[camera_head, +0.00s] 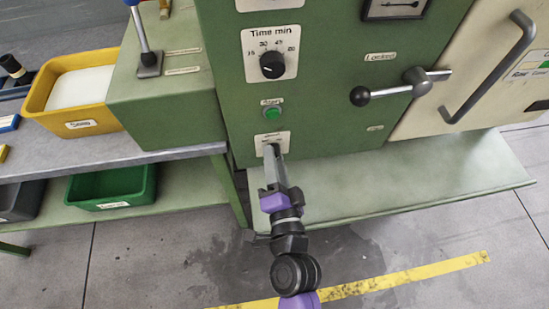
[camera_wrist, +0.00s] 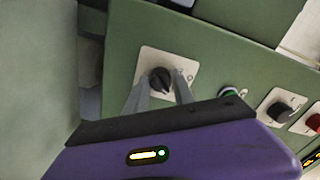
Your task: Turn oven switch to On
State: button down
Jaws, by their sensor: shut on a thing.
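The oven switch (camera_wrist: 160,79) is a black rotary knob on a white plate on the green oven front. It shows in the wrist view between the two grey fingers of my gripper (camera_wrist: 161,87). The fingers are shut on the knob, one on each side. A light round mark is on the plate right of the knob; which setting the knob points to is hard to tell. In the head view my gripper (camera_head: 271,154) reaches up to the lowest white plate (camera_head: 283,138) and hides the knob.
Above the switch are a green button (camera_head: 272,113) and the time knob (camera_head: 272,65). A lever handle (camera_head: 395,88) sticks out at the right. A green ledge (camera_head: 420,170) runs below the panel. A yellow bin (camera_head: 37,97) and a green bin (camera_head: 138,183) stand left.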

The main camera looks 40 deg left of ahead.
dwell(0.4)
jog(key=c, duration=1.1)
grip_release()
jog(key=b+v, duration=0.2)
jog(key=v, duration=0.6)
